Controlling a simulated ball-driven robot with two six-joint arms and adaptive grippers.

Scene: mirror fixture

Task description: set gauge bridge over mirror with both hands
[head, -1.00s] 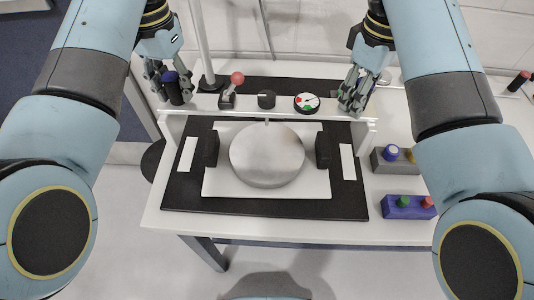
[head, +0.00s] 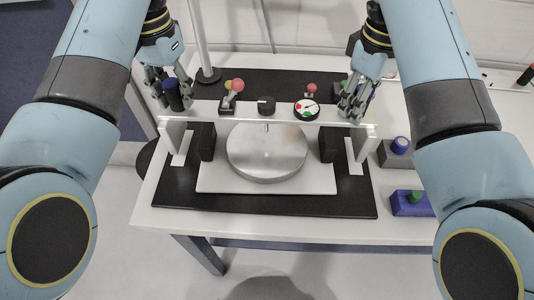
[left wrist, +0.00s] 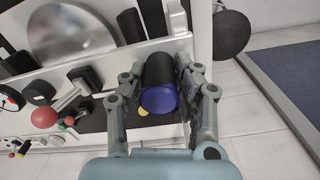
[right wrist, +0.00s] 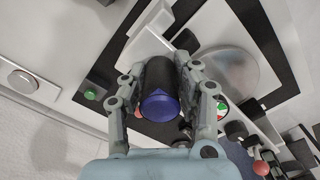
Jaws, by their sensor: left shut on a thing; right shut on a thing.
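The gauge bridge (head: 205,108) is a white beam with a leg at each end, a red-ball lever, a black knob and a dial (head: 307,106). My left gripper (head: 175,97) is shut on its left black handle with a blue end (left wrist: 158,80). My right gripper (head: 352,105) is shut on its right handle (right wrist: 160,82). The round silver mirror (head: 266,155) lies on a white plate between two black blocks. The beam is above the mirror's far edge, with a small probe (head: 267,127) pointing down there. The legs stand near the white strips (head: 354,158); contact cannot be told.
A black mat (head: 270,204) lies under the plate on the white table (head: 153,215). A grey block with a blue knob (head: 399,146) and a purple block (head: 408,205) stand at right. A pole (head: 201,45) rises behind the bridge.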

